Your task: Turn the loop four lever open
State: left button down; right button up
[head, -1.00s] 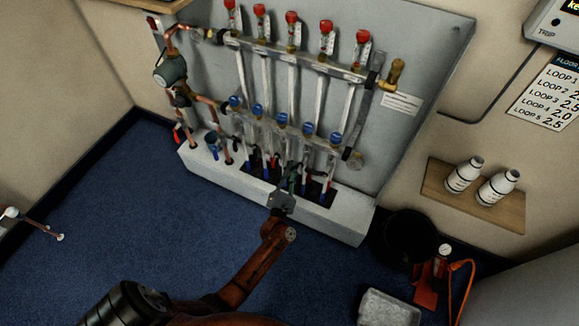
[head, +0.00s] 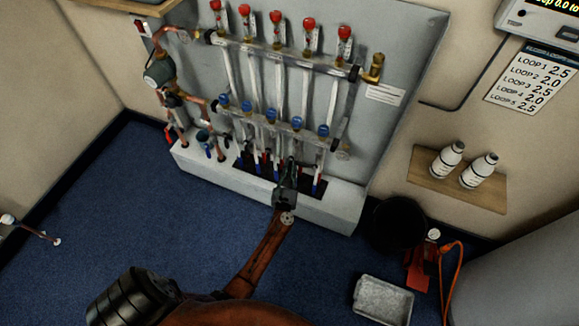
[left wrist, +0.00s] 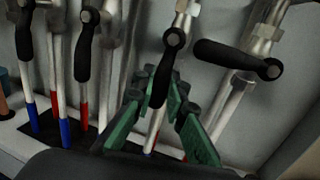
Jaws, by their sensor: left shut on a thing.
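My left gripper (head: 289,165) is at the pipes below the lower rail, right of centre. In the left wrist view its green fingers (left wrist: 160,98) are shut on a black lever (left wrist: 164,75) that hangs down along its pipe. This lever is second from the right, which fits loop four. The rightmost lever (left wrist: 235,58) lies sideways across its pipe. Two more black levers (left wrist: 85,45) hang down at left. My right gripper is not in view.
A white plinth (head: 225,175) runs below the pipes. A black bucket (head: 398,225), a grey tray (head: 383,300) and a red pump (head: 422,265) stand at right. Two white bottles (head: 480,170) sit on a wooden shelf (head: 430,184). Blue floor in front is mostly clear.

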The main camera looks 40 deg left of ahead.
pick_arm(q)
jog(key=shift+d+f, duration=0.1)
jog(key=shift+d, duration=0.05)
dwell(0.4)
jog(key=c, duration=1.9)
grip_release()
jog(key=shift+c, duration=0.2)
